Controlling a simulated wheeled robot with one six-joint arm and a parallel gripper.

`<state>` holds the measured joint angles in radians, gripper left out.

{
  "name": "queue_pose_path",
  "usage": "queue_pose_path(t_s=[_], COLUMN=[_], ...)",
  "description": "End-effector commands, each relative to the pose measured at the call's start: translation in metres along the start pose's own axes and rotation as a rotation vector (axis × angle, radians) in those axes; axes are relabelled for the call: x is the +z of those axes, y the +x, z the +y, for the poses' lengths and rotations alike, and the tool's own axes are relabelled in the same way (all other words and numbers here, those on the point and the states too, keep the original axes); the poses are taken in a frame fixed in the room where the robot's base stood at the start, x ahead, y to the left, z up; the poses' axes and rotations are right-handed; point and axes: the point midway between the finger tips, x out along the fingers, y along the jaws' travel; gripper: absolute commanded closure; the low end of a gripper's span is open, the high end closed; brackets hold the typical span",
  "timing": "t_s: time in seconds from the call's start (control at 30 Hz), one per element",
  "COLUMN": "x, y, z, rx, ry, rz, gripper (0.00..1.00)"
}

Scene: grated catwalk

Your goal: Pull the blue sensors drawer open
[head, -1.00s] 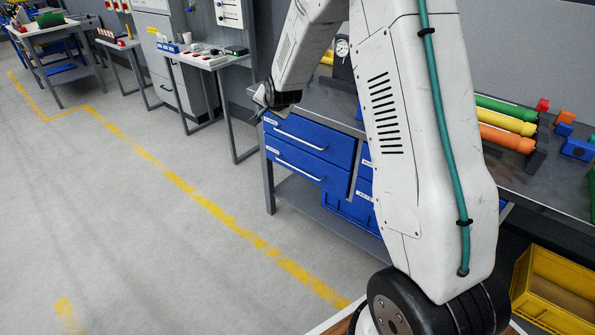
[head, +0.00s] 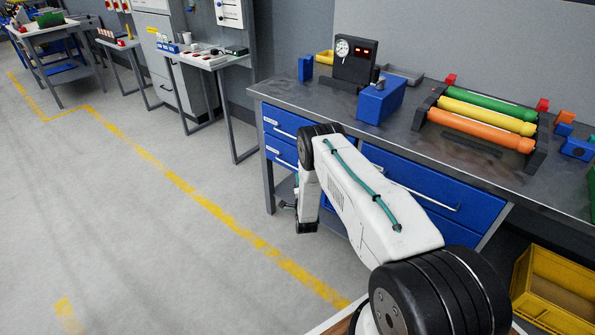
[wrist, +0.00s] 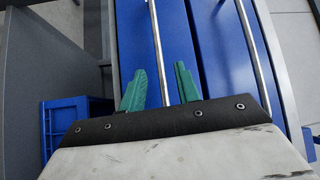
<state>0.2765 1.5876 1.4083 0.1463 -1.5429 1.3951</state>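The workbench's left side has two shut blue drawers, an upper one (head: 280,120) and a lower one (head: 283,154), with pale labels too small to read. I cannot tell which is the sensors drawer. In the head view my gripper (head: 289,205) hangs low in front of these drawers, partly hidden by my arm. In the wrist view the green fingers of my gripper (wrist: 160,68) are apart, with one metal bar handle (wrist: 157,45) running between them. Gaps show on both sides of the bar; contact is not visible. A second bar handle (wrist: 253,55) lies to the right.
A wide blue drawer (head: 420,190) is on the bench's right part. A blue bin (wrist: 75,125) shows at left in the wrist view. The bench top (head: 400,145) holds a gauge box (head: 355,60) and coloured rollers (head: 485,115). The floor left of the bench is clear.

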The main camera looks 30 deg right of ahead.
Motion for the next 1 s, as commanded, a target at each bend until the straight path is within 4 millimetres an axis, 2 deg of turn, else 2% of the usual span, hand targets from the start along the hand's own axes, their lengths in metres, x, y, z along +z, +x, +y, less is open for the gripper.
queue_pose_path(t_s=[0.07, 0.17, 0.4, 0.6, 0.93, 0.97, 1.0], x=[-0.002, -0.002, -0.003, -0.002, -0.002, -0.002, -0.002], y=[-0.002, 0.006, 0.045, 0.068, 0.073, 0.073, 0.073], z=[0.004, 0.003, 0.002, 0.002, 0.002, 0.002, 0.002], rx=[-0.017, -0.026, -0.025, -0.023, -0.022, -0.021, -0.021], ry=[0.011, 0.017, 0.016, 0.015, 0.014, 0.014, 0.014], rz=[0.006, 0.009, 0.008, 0.007, 0.006, 0.007, 0.007], gripper=[0.68, 0.68, 0.68, 0.68, 0.68, 0.70, 0.82])
